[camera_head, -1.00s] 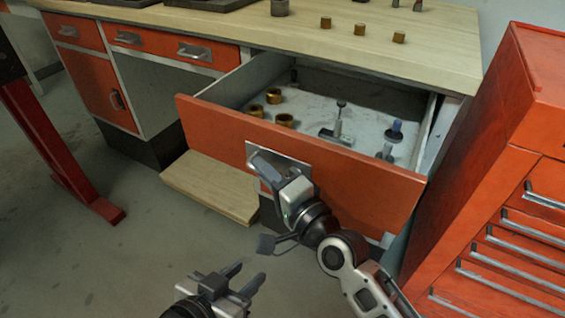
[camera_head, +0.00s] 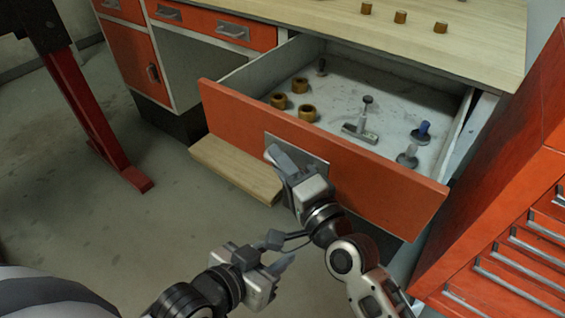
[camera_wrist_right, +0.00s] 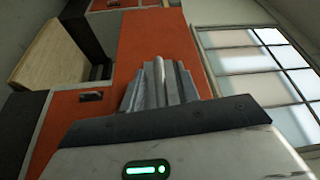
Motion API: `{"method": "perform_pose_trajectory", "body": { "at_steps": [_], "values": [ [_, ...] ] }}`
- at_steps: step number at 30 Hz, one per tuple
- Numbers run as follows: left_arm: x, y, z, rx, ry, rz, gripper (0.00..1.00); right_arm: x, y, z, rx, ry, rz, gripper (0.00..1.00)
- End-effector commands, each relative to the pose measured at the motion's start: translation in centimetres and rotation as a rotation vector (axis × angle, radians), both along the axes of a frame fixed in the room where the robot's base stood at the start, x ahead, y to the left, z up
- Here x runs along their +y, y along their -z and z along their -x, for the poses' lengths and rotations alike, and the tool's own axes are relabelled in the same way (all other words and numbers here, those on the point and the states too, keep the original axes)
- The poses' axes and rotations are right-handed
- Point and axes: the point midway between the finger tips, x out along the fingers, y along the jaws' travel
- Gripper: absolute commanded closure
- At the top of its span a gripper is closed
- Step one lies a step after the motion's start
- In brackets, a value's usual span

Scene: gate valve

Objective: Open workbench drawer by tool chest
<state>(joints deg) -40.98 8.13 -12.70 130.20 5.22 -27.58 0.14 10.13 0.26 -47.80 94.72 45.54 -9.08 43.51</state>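The orange workbench drawer (camera_head: 370,184) beside the red tool chest is pulled well out, and its interior shows. Its handle plate (camera_head: 315,164) is at the middle of the front panel, with the handle mostly hidden by my right gripper. My right gripper (camera_head: 281,165) is at that handle, its fingers close together and apparently closed around it. In the right wrist view the fingers (camera_wrist_right: 160,84) stand against the orange front. My left gripper (camera_head: 268,258) is low in front of the drawer, empty, with its fingers apart.
The drawer holds brass rings (camera_head: 300,86), a grey T-shaped part (camera_head: 361,130) and small fittings. The red tool chest (camera_head: 510,190) stands close on the right. The wooden worktop (camera_head: 420,45) is above. A wooden board (camera_head: 235,170) lies low beneath the drawer. A red post (camera_head: 95,125) stands left.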

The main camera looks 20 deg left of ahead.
Motion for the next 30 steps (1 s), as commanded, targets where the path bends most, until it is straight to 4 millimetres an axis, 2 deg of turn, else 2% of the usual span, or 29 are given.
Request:
{"method": "perform_pose_trajectory", "body": {
  "at_steps": [8,13,17,24,30],
  "values": [
    [0.0,-0.1,0.2,0.001,0.000,0.001,0.64,0.0,0.0,0.0,0.000,0.000,0.000,0.68],
    [0.0,-0.3,0.2,0.000,0.000,0.001,0.64,-1.2,0.1,0.7,0.000,0.001,0.001,0.68],
    [0.0,-0.3,0.2,0.001,0.001,0.001,0.64,-3.3,0.4,2.2,0.001,0.002,0.004,0.68],
    [0.1,0.0,0.2,0.005,0.001,-0.001,0.64,-8.1,0.9,5.7,0.001,0.000,0.005,0.68],
    [0.1,0.4,0.3,0.006,0.001,-0.003,0.64,-11.2,1.1,8.0,0.002,-0.001,0.004,0.68]
  ]
}}
